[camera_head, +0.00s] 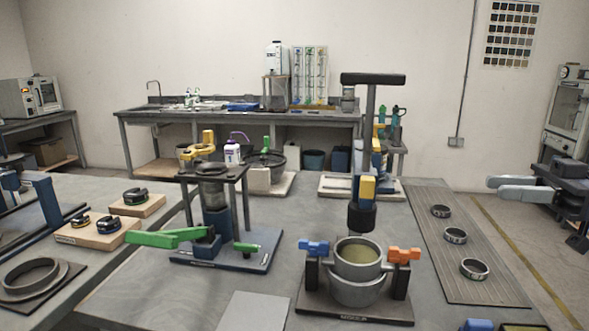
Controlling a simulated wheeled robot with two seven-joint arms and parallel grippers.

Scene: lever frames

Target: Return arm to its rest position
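My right gripper (496,187) is at the right edge of the head view, beyond the right side of the bench. Its two light grey fingers point left, and its dark body and wrist are behind them. One finger partly overlaps the other, so the gap between them cannot be judged. I see nothing held in it. It is apart from the bench and from every object on it. My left arm and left gripper are not in view.
A two-handled pot fixture (357,290) with blue and orange levers stands front centre. A green-levered press (228,249) is left of it. Black rings (455,235) lie on a grooved mat (491,284) at right. A tall T-handled tool (372,110) rises behind. Floor (530,235) shows right of the bench.

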